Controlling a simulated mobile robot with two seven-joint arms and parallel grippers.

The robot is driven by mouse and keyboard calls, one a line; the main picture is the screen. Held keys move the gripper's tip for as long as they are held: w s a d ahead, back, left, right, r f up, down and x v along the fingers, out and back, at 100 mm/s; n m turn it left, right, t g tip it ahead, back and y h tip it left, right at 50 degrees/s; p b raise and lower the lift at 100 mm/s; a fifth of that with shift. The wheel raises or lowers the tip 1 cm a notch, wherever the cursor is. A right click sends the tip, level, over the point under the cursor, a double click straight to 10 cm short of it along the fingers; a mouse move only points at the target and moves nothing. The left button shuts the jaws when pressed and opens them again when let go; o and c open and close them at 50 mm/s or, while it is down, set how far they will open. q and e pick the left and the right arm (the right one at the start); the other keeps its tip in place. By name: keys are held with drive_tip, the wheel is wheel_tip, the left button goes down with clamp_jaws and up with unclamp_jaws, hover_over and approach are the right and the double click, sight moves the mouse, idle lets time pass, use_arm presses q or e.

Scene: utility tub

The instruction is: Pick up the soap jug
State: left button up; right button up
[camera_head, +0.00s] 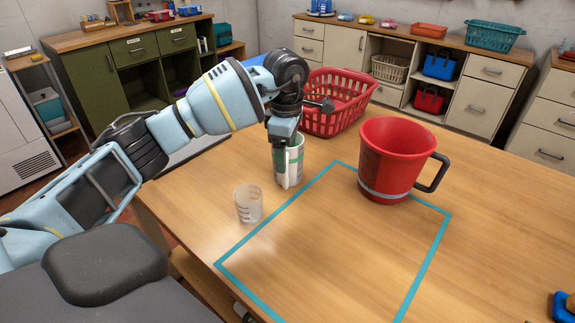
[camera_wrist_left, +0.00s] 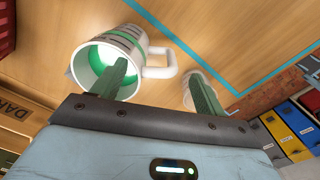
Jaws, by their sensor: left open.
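The soap jug (camera_head: 294,162) is white with green bands and stands upright on the wooden table. In the left wrist view the jug (camera_wrist_left: 131,37) shows its green inside and its white handle. My left gripper (camera_head: 285,147) points down right at the jug. In the wrist view the open gripper (camera_wrist_left: 156,66) has one green finger over the jug's mouth and the other beyond the handle, so the handle shows between them. I cannot tell how deep the fingers reach or whether they touch. My right gripper is not in view.
A clear measuring cup (camera_head: 248,204) stands close to the jug, nearer the front edge. A big red jug (camera_head: 390,160) with a black handle stands to the right, and a red basket (camera_head: 335,118) behind. The teal-outlined area (camera_head: 430,245) is mostly clear.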

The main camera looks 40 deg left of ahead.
sight(288, 157)
use_arm(q)
wheel_tip(288, 157, down, 4)
drive_tip(key=shift+w+f, duration=0.1)
drive_tip(key=shift+f, duration=0.45)
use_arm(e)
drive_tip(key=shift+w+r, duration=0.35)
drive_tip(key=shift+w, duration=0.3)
use_arm(q)
drive_tip(key=c, duration=0.6)
drive_tip(key=shift+r, duration=0.1)
drive_tip(key=c, duration=0.9)
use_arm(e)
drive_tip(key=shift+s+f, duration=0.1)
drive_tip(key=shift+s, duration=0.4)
use_arm(q)
drive_tip(key=shift+w+r, duration=0.1)
drive_tip(key=shift+c, duration=0.2)
drive_tip(key=shift+r, duration=4.75)
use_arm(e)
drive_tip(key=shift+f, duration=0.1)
